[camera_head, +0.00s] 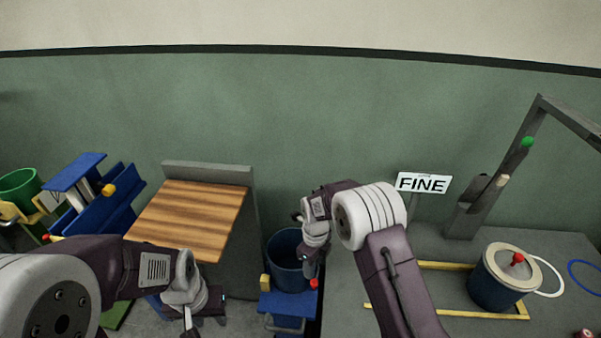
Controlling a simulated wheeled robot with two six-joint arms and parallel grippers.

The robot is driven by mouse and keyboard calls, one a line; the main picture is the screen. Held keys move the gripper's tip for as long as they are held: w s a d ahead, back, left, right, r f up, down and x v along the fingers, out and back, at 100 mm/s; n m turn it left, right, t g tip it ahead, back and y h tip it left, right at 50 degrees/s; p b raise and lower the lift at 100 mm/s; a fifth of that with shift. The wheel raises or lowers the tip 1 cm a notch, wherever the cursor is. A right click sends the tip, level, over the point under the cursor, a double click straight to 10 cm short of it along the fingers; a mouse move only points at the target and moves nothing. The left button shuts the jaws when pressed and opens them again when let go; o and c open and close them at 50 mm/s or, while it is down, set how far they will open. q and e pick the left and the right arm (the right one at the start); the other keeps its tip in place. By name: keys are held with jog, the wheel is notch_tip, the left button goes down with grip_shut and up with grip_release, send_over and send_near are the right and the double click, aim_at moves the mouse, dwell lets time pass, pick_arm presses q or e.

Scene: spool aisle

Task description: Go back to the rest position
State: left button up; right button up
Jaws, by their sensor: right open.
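My left arm comes in from the lower left, and its gripper (203,325) points down at the bottom edge, in front of the wooden-topped bench. Its fingertips are partly cut off, so I cannot tell whether it is open or shut. My right arm rises from the bottom centre and bends left. Its gripper (312,272) hangs down beside the blue bucket and left of the grey table. It is open, and I see nothing held in it. A small red piece (314,284) shows right at its fingertips; I cannot tell whether they touch.
A blue bucket (283,262) stands on a blue stand between the wooden-topped bench (190,215) and the grey table (450,255). The table bears a lidded blue spool or pot (497,290), a FINE sign (423,183) and a grey frame (500,165). Blue racks (108,213) and a green bucket (20,187) stand left.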

jog(key=w+d+r+m+t+p, duration=0.1)
jog(key=d+r+p, duration=0.15)
jog(key=r, duration=0.45)
jog(key=d+r+t+p, duration=0.1)
jog(key=d+r+p, duration=0.15)
jog(key=r, duration=0.45)
jog(key=s+d+r+n+p, duration=0.3)
jog(key=s+r+n, duration=0.1)
jog(key=s+r, duration=0.3)
jog(key=s+d+f+n+p, duration=0.1)
jog(key=s+d+n, duration=0.1)
jog(key=s+n, duration=1.1)
jog(key=n, duration=0.9)
jog(key=shift+f+g, duration=0.35)
jog(key=shift+g, duration=0.05)
